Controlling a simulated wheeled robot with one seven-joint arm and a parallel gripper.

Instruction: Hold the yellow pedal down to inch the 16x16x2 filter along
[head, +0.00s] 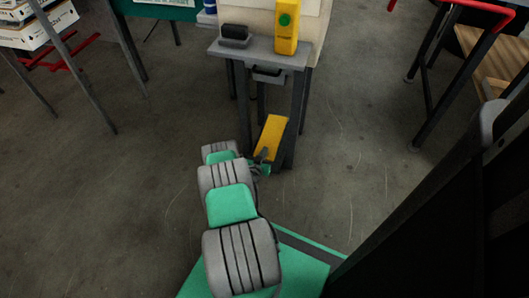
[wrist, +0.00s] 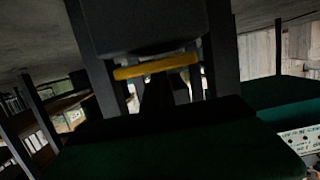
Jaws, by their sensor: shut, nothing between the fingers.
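The yellow pedal (head: 271,137) is low between the legs of a small grey stand, tilted in the head view. My gripper (head: 262,161) is at the pedal's lower front end, shut with nothing held. It overlaps the pedal there, and I cannot tell whether it touches or presses it. In the wrist view a yellow bar (wrist: 156,67), likely the pedal's edge, crosses between dark uprights. The dark shape below it (wrist: 165,95) may be my fingers, but it is too dim to be sure. I cannot pick out the 16x16x2 filter.
The grey stand (head: 258,54) carries a black item (head: 234,35) and a yellow box with a green button (head: 286,25). A beige block (head: 319,30) is behind it. White boxes (head: 38,28) sit upper left. A bench with red edging (head: 459,11) is right. Floor left is open.

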